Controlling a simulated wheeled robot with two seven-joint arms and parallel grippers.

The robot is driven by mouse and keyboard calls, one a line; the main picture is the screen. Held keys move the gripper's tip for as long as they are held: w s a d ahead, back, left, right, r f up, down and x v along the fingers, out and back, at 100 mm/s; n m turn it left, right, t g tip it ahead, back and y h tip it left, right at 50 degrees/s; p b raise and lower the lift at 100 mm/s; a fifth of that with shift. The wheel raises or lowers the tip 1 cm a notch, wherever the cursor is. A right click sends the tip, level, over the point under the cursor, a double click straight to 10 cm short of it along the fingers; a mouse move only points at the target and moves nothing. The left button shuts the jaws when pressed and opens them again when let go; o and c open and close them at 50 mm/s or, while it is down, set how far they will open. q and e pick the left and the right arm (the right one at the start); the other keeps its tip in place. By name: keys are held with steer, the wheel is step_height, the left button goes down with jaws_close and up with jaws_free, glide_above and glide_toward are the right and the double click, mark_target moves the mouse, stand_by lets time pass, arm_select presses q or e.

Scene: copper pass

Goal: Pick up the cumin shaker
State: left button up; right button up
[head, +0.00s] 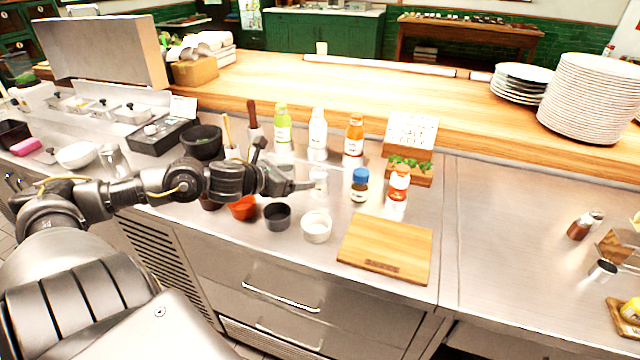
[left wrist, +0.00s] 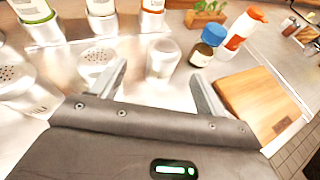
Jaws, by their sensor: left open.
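My left gripper (head: 288,166) is open over the steel counter, its fingers pointing right. In the left wrist view the open fingers (left wrist: 158,72) have a small pale, clear-looking shaker (left wrist: 163,60) ahead of the gap, apart from both fingers. The same shaker seems to stand just past the fingertips in the head view (head: 319,180). Its label is not readable, so I cannot confirm that it is the cumin shaker. Two silver shakers with pierced tops (left wrist: 97,60) stand left of it in the wrist view. A blue-capped jar (head: 360,185) stands to its right. My right gripper is not in view.
A red-and-white bottle (head: 398,185) stands beside the blue-capped jar. Squeeze bottles (head: 318,135) stand behind. Small bowls (head: 316,226) and a wooden board (head: 388,248) lie in front.

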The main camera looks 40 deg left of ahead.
mark_target(313, 174)
arm_select(q)
steer(key=shift+r+p+x, duration=0.1)
steer(key=shift+p+x, duration=0.1)
steer(key=shift+x, duration=0.95)
steer(key=shift+r+p+x, duration=0.15)
steer(key=shift+p+x, duration=0.05)
steer(key=shift+x, duration=1)
steer(key=shift+w+d+f, duration=0.3)
steer(key=shift+w, duration=0.3)
steer(key=p+x, duration=0.2)
steer(key=x, duration=0.2)
steer(key=shift+w+d, duration=0.15)
steer(key=shift+w, duration=0.05)
steer(key=shift+w+f, duration=0.2)
steer(key=shift+c, duration=0.3)
steer(key=c, duration=0.9)
steer(key=shift+c, duration=0.7)
